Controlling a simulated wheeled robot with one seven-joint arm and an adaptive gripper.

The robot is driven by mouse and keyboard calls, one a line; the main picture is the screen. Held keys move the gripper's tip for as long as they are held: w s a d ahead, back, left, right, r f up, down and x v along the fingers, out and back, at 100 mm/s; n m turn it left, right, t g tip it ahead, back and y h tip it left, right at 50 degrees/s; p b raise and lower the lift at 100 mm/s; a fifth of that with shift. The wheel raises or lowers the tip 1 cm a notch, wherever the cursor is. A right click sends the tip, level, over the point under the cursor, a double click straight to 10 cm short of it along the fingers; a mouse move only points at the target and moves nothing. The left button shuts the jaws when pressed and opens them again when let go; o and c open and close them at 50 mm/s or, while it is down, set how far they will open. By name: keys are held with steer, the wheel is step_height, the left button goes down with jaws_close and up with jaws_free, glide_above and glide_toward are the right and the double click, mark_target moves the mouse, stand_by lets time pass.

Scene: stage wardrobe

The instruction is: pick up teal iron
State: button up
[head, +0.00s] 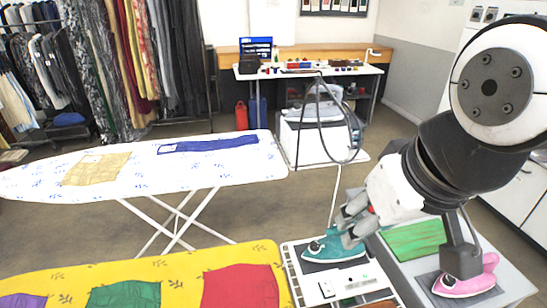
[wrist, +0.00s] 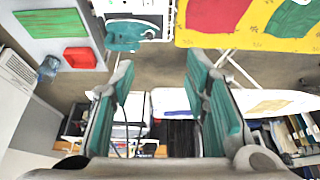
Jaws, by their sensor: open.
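The teal iron (head: 325,247) rests on a dark pad of the white stand (head: 296,285) at the right end of the yellow ironing board. My gripper (head: 349,228) is open, and its fingers overlap the iron's right part in the head view. In the wrist view the fingers (wrist: 165,75) stand wide apart with nothing between them. A teal shape, probably the iron (wrist: 125,36), shows at the top left there, beyond the left fingertip. Whether a finger touches it I cannot tell.
A pink iron (head: 466,280) stands right of my gripper on a grey surface, near a green panel (head: 414,239). The yellow board (head: 180,262) carries coloured cloths. A white ironing board (head: 140,176) stands behind. A corded steam iron on a white unit (head: 305,142) is farther back.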

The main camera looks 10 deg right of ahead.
steer(key=shift+o, duration=0.3)
steer(key=w+d+f+m+g, duration=0.2)
steer(key=w+d+f+m, duration=0.15)
steer(key=w, duration=0.35)
steer(key=w+d+f+m+g, duration=0.1)
steer(key=w+d+f+m, duration=0.1)
steer(key=w+d+m, duration=0.3)
steer(key=w+d+f+m+y+b, duration=0.1)
steer(key=w+d+f+m+y, duration=0.4)
steer(key=w+d+f+m, duration=0.5)
glide_toward(335, 239)
steer(key=shift+w+a+f+n, duration=0.1)
steer(key=shift+a+f+n, duration=0.2)
steer(key=shift+f, duration=0.4)
steer(key=shift+w+a+f+n, duration=0.15)
steer(key=shift+a+f, duration=0.1)
steer(key=shift+f, duration=0.4)
steer(key=shift+s, duration=0.1)
jaws_close()
